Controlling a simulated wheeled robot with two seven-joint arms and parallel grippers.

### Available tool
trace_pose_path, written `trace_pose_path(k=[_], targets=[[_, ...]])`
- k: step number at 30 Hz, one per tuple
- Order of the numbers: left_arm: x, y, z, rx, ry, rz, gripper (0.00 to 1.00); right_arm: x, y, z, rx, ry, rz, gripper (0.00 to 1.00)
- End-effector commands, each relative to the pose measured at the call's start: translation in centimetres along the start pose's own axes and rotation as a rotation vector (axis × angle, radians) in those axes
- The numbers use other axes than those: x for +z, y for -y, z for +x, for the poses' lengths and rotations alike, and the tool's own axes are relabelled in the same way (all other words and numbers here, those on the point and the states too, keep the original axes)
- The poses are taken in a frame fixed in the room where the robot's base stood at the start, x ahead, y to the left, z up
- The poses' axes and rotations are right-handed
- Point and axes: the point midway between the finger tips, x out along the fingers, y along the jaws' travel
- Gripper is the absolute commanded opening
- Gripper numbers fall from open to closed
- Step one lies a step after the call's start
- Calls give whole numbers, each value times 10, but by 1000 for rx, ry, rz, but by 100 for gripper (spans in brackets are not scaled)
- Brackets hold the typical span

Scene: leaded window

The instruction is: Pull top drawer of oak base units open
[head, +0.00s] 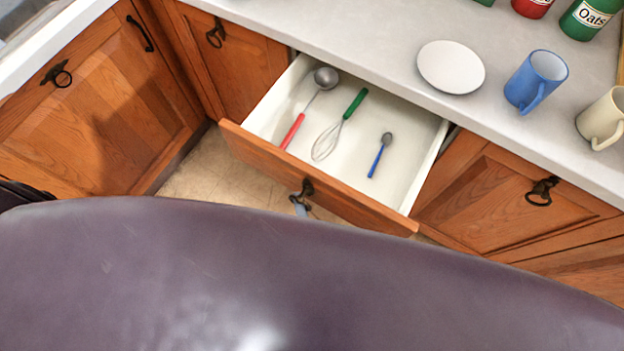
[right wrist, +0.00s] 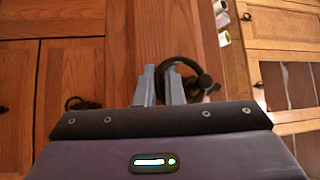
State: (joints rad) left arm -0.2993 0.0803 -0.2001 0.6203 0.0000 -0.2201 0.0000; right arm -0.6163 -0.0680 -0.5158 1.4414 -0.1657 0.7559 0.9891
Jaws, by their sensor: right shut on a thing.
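The top drawer (head: 318,178) of the oak base units (head: 505,195) stands well open in the head view, with its white inside showing. It holds a ladle with a red handle (head: 293,131), a whisk with a green handle (head: 353,104) and a small spoon with a blue handle (head: 379,157). My right gripper (head: 300,205) is at the dark ring handle (head: 307,188) on the drawer front, mostly hidden by my own arm. In the right wrist view, the gripper's fingers (right wrist: 160,84) are shut on the ring handle (right wrist: 203,80). My left gripper is not in view.
The pale worktop (head: 385,62) above carries a white plate (head: 450,67), a blue mug (head: 536,81), a cream mug (head: 603,118) and an Oats tin (head: 588,18). Closed oak fronts with dark handles flank the drawer. Some tiled floor (head: 205,172) shows at the left.

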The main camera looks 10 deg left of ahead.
Motion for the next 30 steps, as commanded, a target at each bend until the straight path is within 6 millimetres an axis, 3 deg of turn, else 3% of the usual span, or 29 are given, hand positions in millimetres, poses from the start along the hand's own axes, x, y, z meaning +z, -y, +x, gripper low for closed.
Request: trace_pose_path(k=[6,19,20,24,30], targets=[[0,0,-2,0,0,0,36,12,2,-12,3,1,0,0],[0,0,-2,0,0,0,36,13,3,-14,2,1,-1,0],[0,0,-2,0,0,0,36,13,3,-14,2,1,-1,11],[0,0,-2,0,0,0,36,13,3,-14,2,1,0,29],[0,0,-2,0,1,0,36,13,3,-13,1,1,0,29]])
